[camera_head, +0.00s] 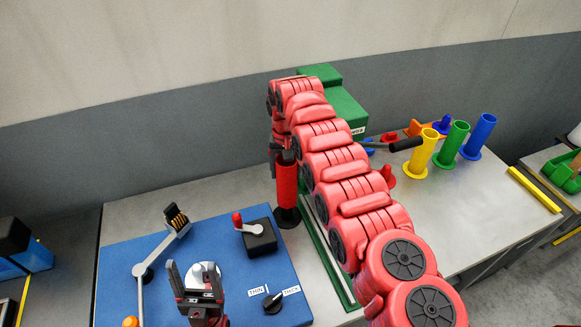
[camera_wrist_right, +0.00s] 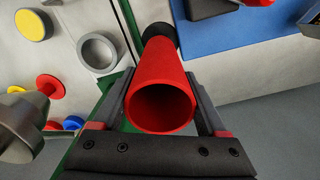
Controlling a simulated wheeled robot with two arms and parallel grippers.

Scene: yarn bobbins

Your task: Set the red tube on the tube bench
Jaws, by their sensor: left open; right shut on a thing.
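The red tube (camera_head: 287,182) stands upright at the table's middle, above a black round base (camera_head: 287,217). My right gripper (camera_head: 281,152) is shut on its upper part. In the right wrist view the tube's open end (camera_wrist_right: 160,107) faces the camera, between the two fingers of my right gripper (camera_wrist_right: 160,115). Its far end meets the black base; I cannot tell whether it rests on it. The grey bench (camera_head: 480,215) at the right holds yellow (camera_head: 422,152), green (camera_head: 452,140) and blue (camera_head: 480,137) upright tubes.
The blue mat (camera_head: 120,265) carries a black crank box (camera_head: 258,238), a knob (camera_head: 272,303) and a jointed grey arm (camera_head: 160,252). Green blocks (camera_head: 345,108) stand behind my right arm, which hides part of the bench. The bench front is clear.

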